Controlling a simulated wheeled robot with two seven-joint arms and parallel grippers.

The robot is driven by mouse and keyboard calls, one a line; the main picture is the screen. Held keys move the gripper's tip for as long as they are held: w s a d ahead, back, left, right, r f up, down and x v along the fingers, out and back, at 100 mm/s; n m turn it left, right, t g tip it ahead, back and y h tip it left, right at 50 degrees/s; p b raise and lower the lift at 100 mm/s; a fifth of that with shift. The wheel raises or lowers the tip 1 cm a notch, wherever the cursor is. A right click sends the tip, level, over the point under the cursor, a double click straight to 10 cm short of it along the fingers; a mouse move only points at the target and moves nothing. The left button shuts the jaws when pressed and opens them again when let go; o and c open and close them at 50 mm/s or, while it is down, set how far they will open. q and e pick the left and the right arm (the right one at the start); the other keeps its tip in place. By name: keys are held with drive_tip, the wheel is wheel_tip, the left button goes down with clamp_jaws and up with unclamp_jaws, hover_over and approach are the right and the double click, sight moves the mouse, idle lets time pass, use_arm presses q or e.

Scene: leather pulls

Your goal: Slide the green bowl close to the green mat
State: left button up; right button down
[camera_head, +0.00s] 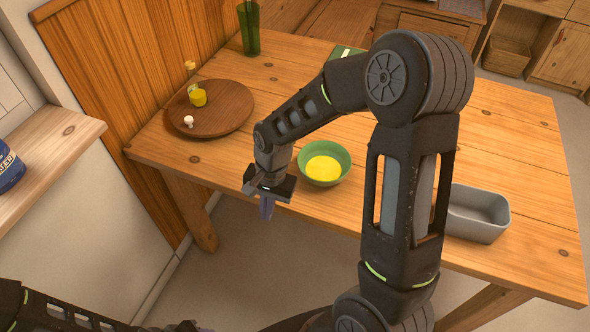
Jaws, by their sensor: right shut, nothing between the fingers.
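The green bowl (340,154) stands upright near the table's front edge, with something yellow inside it. A flat green thing that looks like the green mat (342,52) lies at the back of the table, partly hidden by my right arm. My right gripper (267,206) is shut and empty, pointing down just left of the bowl and by the front edge. A small gap seems to separate it from the bowl. My left arm shows at the bottom left corner, but its gripper is out of view.
A round wooden board (225,118) holds a yellow-filled bottle (196,96) and a small white item (188,121). A green glass vase (249,28) stands at the back left. A grey tray (474,214) sits right of my arm. Bare table lies between board and bowl.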

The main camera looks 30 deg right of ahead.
drive_tip(key=d+r+m+h, duration=0.1)
drive_tip(key=d+r+m, duration=0.1)
drive_tip(key=r, duration=0.6)
drive_tip(key=d+r+m, duration=0.2)
drive_tip(key=d+r, duration=0.2)
drive_tip(key=r, duration=0.4)
drive_tip(key=shift+w+d+m+h+p, duration=0.2)
drive_tip(key=shift+w+m+h+p, duration=0.1)
drive_tip(key=shift+h+p, duration=0.1)
wheel_tip(320, 180, down, 10)
drive_tip(key=shift+r, duration=0.1)
drive_tip(key=d, duration=0.1)
drive_tip(key=w+d+p, duration=0.1)
drive_tip(key=d, duration=0.1)
drive_tip(key=shift+d, duration=0.1)
drive_tip(key=shift+w+d, duration=0.1)
drive_tip(key=shift+d, duration=0.2)
